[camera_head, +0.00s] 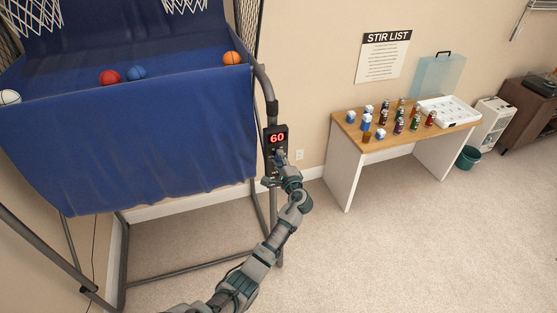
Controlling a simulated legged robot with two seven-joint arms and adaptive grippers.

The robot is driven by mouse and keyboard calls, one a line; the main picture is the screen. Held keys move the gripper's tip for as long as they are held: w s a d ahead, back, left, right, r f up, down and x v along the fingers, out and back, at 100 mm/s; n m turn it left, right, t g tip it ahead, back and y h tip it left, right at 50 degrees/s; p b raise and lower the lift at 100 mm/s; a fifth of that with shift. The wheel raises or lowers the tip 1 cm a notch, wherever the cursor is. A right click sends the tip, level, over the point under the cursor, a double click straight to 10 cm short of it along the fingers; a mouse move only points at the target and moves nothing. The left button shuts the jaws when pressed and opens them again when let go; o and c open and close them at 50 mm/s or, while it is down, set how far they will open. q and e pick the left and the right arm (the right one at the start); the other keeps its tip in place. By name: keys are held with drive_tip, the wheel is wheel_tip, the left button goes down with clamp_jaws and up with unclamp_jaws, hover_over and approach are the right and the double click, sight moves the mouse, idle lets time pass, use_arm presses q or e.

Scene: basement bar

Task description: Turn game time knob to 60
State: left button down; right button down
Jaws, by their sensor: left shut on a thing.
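The game timer box (277,139) is a dark panel mounted on the right post of the basketball arcade game. Its red display reads 60. My left gripper (279,158) is at the lower part of the box, just below the display, shut on the knob. The knob itself is hidden behind the gripper. My left arm reaches up to it from the bottom of the view. My right gripper is not in view.
The arcade game's blue cloth (150,140) and grey frame fill the left, with several small balls on top. A wooden table (375,143) with several cans and bottles stands to the right. Carpet (420,260) in front is clear.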

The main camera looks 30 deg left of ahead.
use_arm(q)
drive_tip(key=shift+d+f, duration=0.15)
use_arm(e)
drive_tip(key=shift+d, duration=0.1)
use_arm(q)
drive_tip(key=c, duration=0.9)
unclamp_jaws()
drive_tip(key=shift+w, duration=0.1)
drive_tip(key=shift+o, duration=0.7)
drive_tip(key=shift+w+d, duration=0.1)
drive_tip(key=shift+w, duration=0.05)
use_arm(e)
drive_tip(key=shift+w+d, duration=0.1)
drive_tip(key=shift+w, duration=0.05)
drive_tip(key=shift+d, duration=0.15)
use_arm(q)
drive_tip(key=v, duration=1.2)
drive_tip(key=shift+f, duration=0.15)
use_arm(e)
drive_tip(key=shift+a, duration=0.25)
